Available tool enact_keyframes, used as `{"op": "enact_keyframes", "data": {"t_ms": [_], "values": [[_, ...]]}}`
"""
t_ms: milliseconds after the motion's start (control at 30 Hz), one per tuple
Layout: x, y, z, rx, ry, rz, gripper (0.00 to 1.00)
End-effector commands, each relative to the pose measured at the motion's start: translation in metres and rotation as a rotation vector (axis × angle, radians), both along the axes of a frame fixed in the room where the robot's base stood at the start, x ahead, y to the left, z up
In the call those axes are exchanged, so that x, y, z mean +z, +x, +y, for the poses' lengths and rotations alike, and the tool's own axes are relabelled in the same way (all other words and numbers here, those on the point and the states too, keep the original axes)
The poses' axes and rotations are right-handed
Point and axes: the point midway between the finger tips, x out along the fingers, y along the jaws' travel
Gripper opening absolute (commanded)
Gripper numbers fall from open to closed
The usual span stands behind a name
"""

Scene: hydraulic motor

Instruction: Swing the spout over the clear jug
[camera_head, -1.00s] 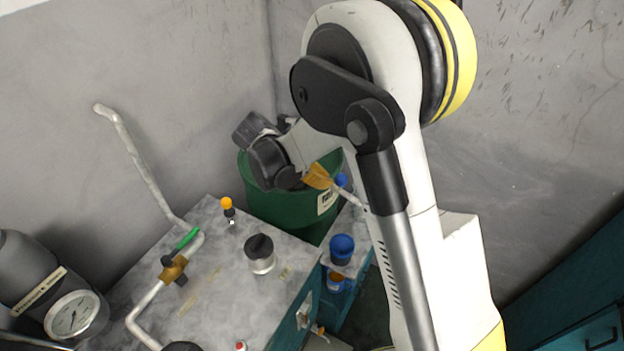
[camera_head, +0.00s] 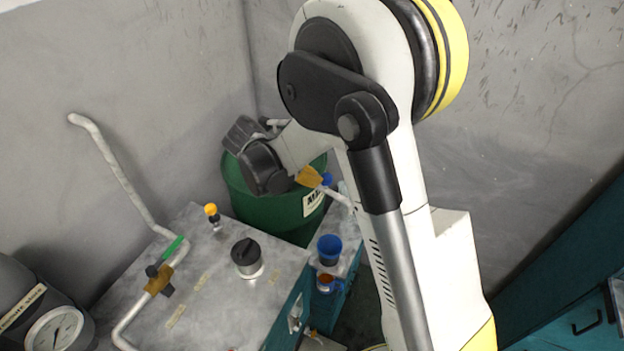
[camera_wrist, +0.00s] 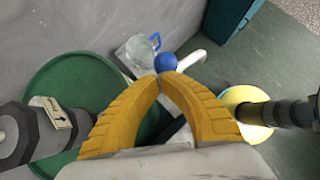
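A bent white pipe, apparently the spout (camera_wrist: 190,62), shows in the wrist view beside a blue ball (camera_wrist: 165,62). In the head view the ball (camera_head: 327,179) and the white pipe (camera_head: 338,198) are just right of my gripper (camera_head: 312,180). The clear jug (camera_wrist: 136,50), with a blue handle, is left of the ball in the wrist view. My gripper's yellow fingers (camera_wrist: 163,78) nearly meet, with their tips over the ball's lower edge. I cannot tell whether they touch or hold the ball. The spout's full length is hidden.
A green drum (camera_head: 270,210) stands close under my gripper, against the walls. A grey tank top (camera_head: 215,280) with a black cap, pipe and valve lies to the left. A blue cup (camera_head: 329,248) sits beside it. A teal cabinet (camera_head: 570,290) is at right.

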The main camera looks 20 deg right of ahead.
Motion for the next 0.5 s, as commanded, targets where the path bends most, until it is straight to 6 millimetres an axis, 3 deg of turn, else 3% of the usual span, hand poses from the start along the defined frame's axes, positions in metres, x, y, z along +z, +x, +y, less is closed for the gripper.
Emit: {"op": "enact_keyframes", "data": {"t_ms": [500], "values": [[-0.001, 0.016, -0.030, 0.221, 0.001, -0.002, 0.00]]}}
